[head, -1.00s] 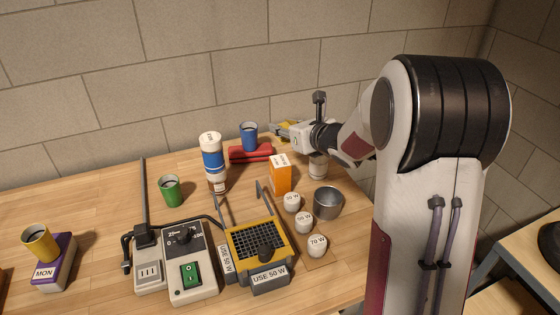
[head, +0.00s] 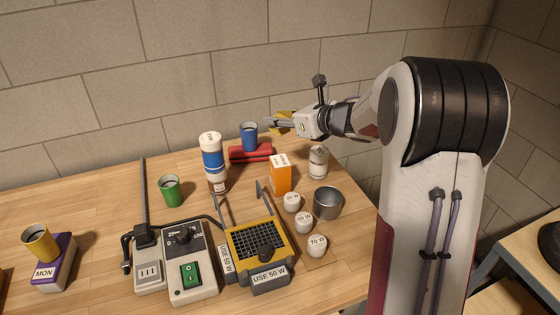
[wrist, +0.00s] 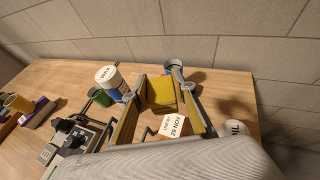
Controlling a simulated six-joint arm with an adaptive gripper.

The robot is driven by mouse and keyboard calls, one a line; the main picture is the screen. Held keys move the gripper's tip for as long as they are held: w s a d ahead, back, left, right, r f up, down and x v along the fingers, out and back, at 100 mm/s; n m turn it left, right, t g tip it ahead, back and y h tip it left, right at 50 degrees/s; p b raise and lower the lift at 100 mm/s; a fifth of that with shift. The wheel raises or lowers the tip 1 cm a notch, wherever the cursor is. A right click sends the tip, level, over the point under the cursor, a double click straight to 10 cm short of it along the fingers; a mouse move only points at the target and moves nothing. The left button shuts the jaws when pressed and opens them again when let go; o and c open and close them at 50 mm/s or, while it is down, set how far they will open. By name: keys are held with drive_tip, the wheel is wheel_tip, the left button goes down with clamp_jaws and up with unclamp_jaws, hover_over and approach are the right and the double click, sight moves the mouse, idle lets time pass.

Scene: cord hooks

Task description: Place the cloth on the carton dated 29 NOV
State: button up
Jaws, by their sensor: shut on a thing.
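My gripper (head: 272,124) is raised at the back of the table, near the wall. In the wrist view its fingers (wrist: 163,104) are shut on a yellow folded cloth (wrist: 161,92). The cloth shows only as a small yellow patch in the head view (head: 286,127). The orange carton (head: 281,178) stands upright on the table, below and in front of the gripper. Its white top reads 29 NOV in the wrist view (wrist: 172,125); the cloth is apart from it.

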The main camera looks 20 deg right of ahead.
drive_tip(key=shift+f, duration=0.1)
hover_over(279, 160)
drive_tip(key=shift+f, duration=3.05)
drive_tip(key=shift+f, duration=1.9)
drive_tip(key=shift+f, duration=0.1)
drive_tip(key=o, duration=1.1)
drive_tip(key=shift+c, duration=0.2)
